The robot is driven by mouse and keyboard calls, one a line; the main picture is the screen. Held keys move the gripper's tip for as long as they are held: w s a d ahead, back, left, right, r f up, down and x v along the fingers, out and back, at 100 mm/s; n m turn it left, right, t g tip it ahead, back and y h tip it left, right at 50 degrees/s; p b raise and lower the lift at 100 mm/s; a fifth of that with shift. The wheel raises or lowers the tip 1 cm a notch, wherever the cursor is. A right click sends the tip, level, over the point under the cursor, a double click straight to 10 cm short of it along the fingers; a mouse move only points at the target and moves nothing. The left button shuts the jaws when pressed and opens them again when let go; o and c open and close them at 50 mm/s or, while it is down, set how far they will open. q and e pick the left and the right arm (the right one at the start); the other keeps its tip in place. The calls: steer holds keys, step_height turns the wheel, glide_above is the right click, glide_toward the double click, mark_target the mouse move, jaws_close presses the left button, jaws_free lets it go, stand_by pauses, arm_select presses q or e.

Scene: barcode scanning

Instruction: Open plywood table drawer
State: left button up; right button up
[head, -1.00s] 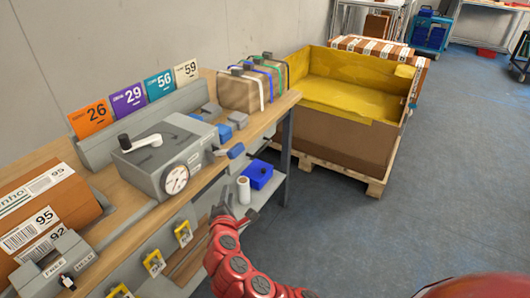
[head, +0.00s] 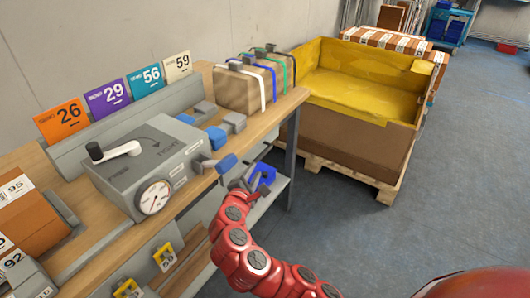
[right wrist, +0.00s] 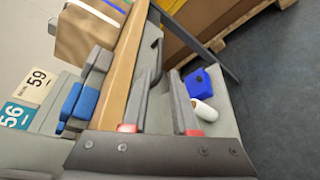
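The plywood table (head: 283,107) runs along the wall with its wooden top and edge on the left. My right gripper (head: 250,180) is beside the table's front edge, near its far end, above the lower shelf. In the right wrist view its two fingers (right wrist: 164,78) are apart, pointing along the table edge, with nothing clearly held between them. A dark handle-like bar (right wrist: 156,52) shows by the table edge just beyond the left fingertip; I cannot tell whether they touch. I cannot clearly make out the drawer front; no open drawer shows. My left gripper is not in view.
A grey device with a crank and dial (head: 150,165) stands on the table. A strapped box (head: 240,92) is at its far end. A blue box (right wrist: 198,84) and white roll (right wrist: 204,110) are on the lower shelf. A yellow-lined crate (head: 350,141) stands beyond. Floor on the right is clear.

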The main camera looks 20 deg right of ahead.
mark_target(263, 156)
steer(key=b+x, duration=0.1)
steer(key=x, duration=1.2)
steer(key=shift+w, duration=0.1)
steer(key=shift+f, duration=0.1)
jaws_close()
stand_by(0.8)
